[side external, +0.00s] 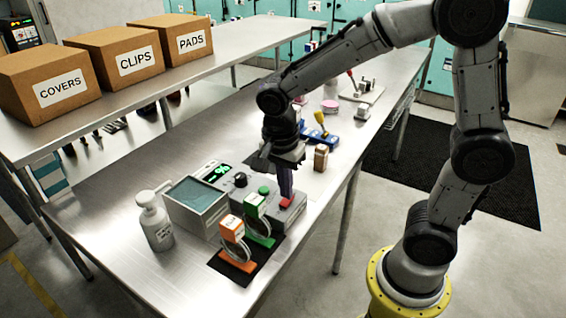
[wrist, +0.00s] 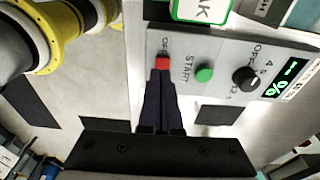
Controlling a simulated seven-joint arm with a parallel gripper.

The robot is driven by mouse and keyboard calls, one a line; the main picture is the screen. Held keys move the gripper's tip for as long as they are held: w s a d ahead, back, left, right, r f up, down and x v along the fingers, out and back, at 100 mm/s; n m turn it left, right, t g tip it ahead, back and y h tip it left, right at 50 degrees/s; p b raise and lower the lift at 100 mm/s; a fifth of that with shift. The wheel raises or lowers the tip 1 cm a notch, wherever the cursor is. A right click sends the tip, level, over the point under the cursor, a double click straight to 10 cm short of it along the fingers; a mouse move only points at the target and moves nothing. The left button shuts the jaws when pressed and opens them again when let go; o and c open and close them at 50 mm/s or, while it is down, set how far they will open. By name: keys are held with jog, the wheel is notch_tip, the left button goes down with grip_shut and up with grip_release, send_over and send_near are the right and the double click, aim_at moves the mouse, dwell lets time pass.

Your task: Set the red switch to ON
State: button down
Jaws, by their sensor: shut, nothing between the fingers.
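The red switch (side external: 287,202) sits at the right end of a grey control box (side external: 262,192) on the steel table. In the wrist view the red switch (wrist: 162,62) shows just beyond my fingertips, with a partly readable "OFF" label beside it. My gripper (side external: 286,192) points down over the switch, its dark fingers together and empty. In the wrist view my gripper (wrist: 162,76) has its tips right at the switch's edge; I cannot tell whether they touch it. The fingers hide part of the panel, and no ON label is readable.
The box also has a green START button (wrist: 204,73), a black knob (wrist: 246,79) and a green display (wrist: 289,78). Orange (side external: 233,230) and green (side external: 258,207) tagged items stand in front. A white bottle (side external: 155,222) and a bin (side external: 196,205) stand left.

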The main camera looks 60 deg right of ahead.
notch_tip(320, 180, up, 12)
jog(key=a, duration=0.2)
jog(key=shift+r, duration=0.2)
jog(key=shift+a, duration=0.1)
jog(key=shift+w+d+r+h, duration=0.2)
jog(key=shift+d+h, duration=0.2)
jog(key=shift+d, duration=0.2)
jog(key=shift+f, duration=0.1)
send_near(282, 206)
jog(key=d+f, duration=0.1)
jog(key=f, duration=0.1)
jog(key=d+f, duration=0.3)
jog(key=f, duration=0.1)
jog(key=shift+s+d, duration=0.1)
jog(key=shift+d, duration=0.2)
